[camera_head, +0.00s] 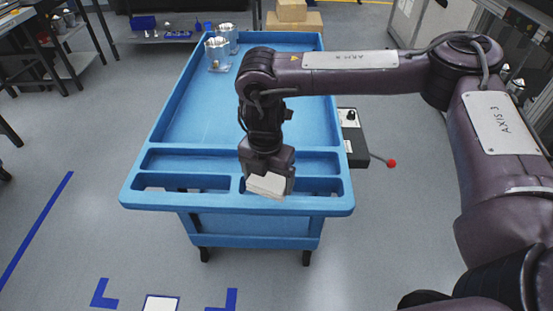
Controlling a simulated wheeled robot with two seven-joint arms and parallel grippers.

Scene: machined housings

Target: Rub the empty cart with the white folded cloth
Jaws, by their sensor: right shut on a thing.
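A blue cart (185,120) stands in the middle of the view, with a long top tray and smaller compartments along its near end. My right gripper (268,176) reaches in from the right and is over the near end of the cart. It is shut on a white folded cloth (267,186), which is at the near right compartment. I cannot tell whether the cloth touches the cart. My left gripper is not in view.
Two metal housings (217,54) stand at the far left corner of the cart's tray. Cardboard boxes (292,12) are behind the cart. A dark box with a red-tipped lever (352,137) is to its right. Blue tape (38,232) marks the open floor at left.

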